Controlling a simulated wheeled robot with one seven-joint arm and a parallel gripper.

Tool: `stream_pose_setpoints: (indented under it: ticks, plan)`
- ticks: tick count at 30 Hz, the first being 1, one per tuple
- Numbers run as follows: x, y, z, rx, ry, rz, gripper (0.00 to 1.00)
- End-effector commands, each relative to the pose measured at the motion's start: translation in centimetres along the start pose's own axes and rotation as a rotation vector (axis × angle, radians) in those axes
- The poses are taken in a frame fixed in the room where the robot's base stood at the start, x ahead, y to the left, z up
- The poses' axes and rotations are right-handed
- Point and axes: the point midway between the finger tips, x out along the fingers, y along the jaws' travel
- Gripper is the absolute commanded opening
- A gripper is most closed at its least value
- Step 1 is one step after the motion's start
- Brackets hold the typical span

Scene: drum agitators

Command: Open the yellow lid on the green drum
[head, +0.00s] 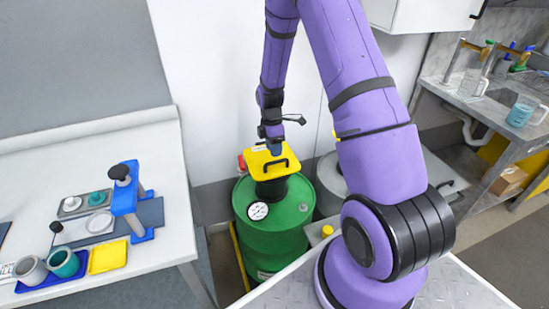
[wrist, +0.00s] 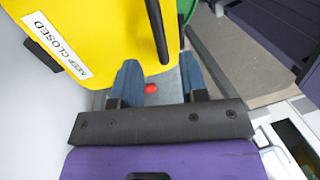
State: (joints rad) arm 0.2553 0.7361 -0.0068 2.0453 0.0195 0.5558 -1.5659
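The green drum (head: 272,228) stands on the floor. Its yellow lid (head: 258,163) sits on top of a black neck (head: 271,189) and looks shut. A black bar handle (head: 281,163) is on the lid. My gripper (head: 275,149) is right at the lid's far side, near the handle. In the wrist view the lid (wrist: 100,35) fills the upper left, with a "KEEP CLOSED" label and the handle (wrist: 156,30). There my gripper (wrist: 160,76) has its two fingers apart with nothing held between them. Whether a finger touches the lid is unclear.
A round gauge (head: 258,211) is on the drum top. A red part (head: 241,162) shows left of the lid. A grey drum (head: 331,181) stands to the right. A white bench (head: 150,262) with cups is at left. A sink counter (head: 500,105) is at right.

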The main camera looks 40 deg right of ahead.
Motion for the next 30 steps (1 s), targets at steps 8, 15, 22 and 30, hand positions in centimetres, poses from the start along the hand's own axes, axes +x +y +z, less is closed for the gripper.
stream_pose_setpoints:
  ticks: [8, 15, 22, 30]
  plan:
    - [3.5, 0.0, 0.0, 0.0, 0.0, -0.001, 0.4]
    - [4.2, 0.0, 0.0, 0.0, 0.0, 0.0, 0.4]
    - [4.1, 0.0, 0.0, 0.0, 0.0, 0.0, 0.26]
    - [4.1, 0.0, 0.0, 0.0, 0.0, 0.0, 0.0]
